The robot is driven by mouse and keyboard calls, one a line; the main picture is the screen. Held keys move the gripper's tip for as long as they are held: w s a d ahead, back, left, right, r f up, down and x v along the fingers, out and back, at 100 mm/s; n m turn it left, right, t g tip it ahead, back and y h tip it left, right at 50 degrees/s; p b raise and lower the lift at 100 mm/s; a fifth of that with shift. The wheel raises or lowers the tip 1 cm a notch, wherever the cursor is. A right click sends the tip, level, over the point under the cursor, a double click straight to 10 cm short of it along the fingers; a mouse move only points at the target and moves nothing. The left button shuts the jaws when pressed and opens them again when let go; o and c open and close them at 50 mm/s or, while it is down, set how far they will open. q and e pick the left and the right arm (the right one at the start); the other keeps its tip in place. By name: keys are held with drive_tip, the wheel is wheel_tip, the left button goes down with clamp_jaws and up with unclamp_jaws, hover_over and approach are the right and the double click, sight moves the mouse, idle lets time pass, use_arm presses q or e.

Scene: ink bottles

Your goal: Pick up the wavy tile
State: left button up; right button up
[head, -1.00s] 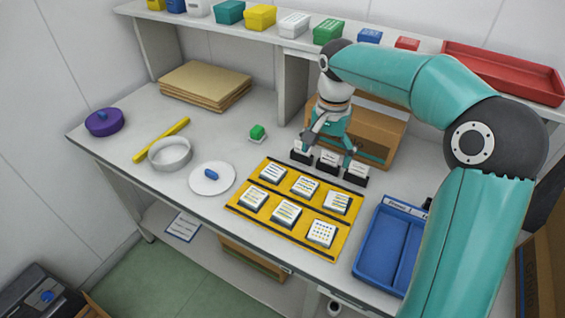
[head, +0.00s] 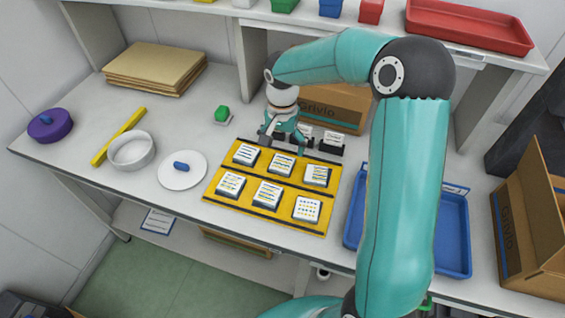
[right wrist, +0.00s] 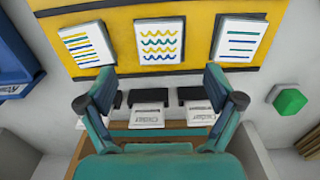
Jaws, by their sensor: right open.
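The wavy tile (right wrist: 160,41) is a white square with yellow and blue wavy lines, in the middle of the near row in the right wrist view. In the head view it is the middle tile (head: 280,165) of the back row on the yellow board (head: 211,192). My right gripper (head: 284,147) is open and empty, pointing down at the board's back edge, just behind this tile. In the right wrist view the open fingers (right wrist: 160,84) lie to either side of the wavy tile's line, short of it. My left gripper is not in view.
Striped tiles (right wrist: 87,45) (right wrist: 240,38) flank the wavy tile closely. Dark card holders (head: 331,143) and a cardboard box (head: 335,105) stand behind the board. A blue tray (head: 453,235) is at the right; a green block (head: 222,113) is at the left.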

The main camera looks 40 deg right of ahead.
sight(282, 163)
wheel_tip(282, 163, down, 5)
drive_tip(key=shift+a+f+p, duration=0.1)
drive_tip(key=shift+a+p, duration=0.05)
drive_tip(key=shift+p, duration=0.55)
drive_tip(key=shift+f, duration=0.4)
drive_tip(key=c, duration=1.3)
drive_tip(key=shift+r, duration=0.2)
